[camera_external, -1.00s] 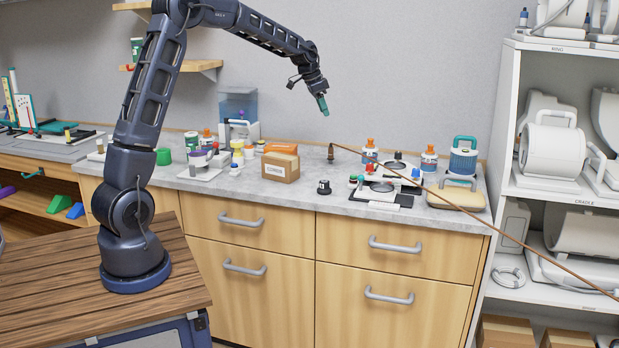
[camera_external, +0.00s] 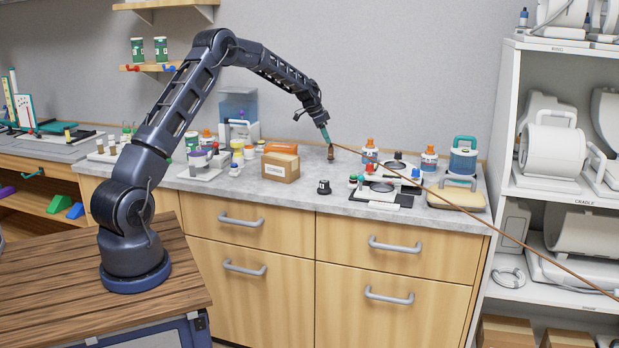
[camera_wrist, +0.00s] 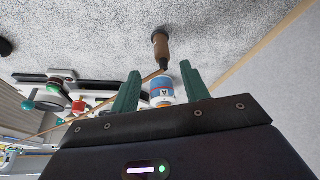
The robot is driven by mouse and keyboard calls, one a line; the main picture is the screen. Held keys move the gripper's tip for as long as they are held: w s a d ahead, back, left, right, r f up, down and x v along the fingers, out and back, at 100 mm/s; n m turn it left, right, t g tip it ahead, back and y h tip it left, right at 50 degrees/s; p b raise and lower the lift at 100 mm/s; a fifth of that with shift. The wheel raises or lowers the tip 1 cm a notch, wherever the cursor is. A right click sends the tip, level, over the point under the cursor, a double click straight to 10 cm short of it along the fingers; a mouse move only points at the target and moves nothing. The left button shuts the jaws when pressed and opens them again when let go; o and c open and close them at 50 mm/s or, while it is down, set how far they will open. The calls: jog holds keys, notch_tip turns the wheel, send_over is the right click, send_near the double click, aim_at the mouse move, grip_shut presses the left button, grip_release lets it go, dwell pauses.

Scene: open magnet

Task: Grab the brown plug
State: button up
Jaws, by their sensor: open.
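The brown plug (camera_external: 330,152) stands on the grey counter (camera_external: 240,189), near the back wall. A thin brown cable (camera_external: 470,216) runs from beside it to the lower right, past the counter edge. In the wrist view the plug (camera_wrist: 160,44) lies just beyond the green fingertips, roughly between their lines, with a dark end toward me. My gripper (camera_external: 326,139) points down close above the plug. Its two fingers (camera_wrist: 160,70) are apart with nothing held between them. I cannot tell from the external view whether a finger touches the plug.
A white bottle with an orange cap (camera_external: 370,153) stands right of the plug. A black-based set with a round lens (camera_external: 383,187) sits nearer the front. A cardboard box (camera_external: 281,167) is to the left, and a small black knob (camera_external: 324,187) stands in front.

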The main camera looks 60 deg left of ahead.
aim_at(328, 150)
jog(key=x, duration=0.8)
jog(key=shift+w+a+f, duration=0.1)
jog(key=shift+a+f, duration=0.1)
jog(key=shift+f, duration=0.1)
jog(key=shift+c, duration=0.3)
grip_shut()
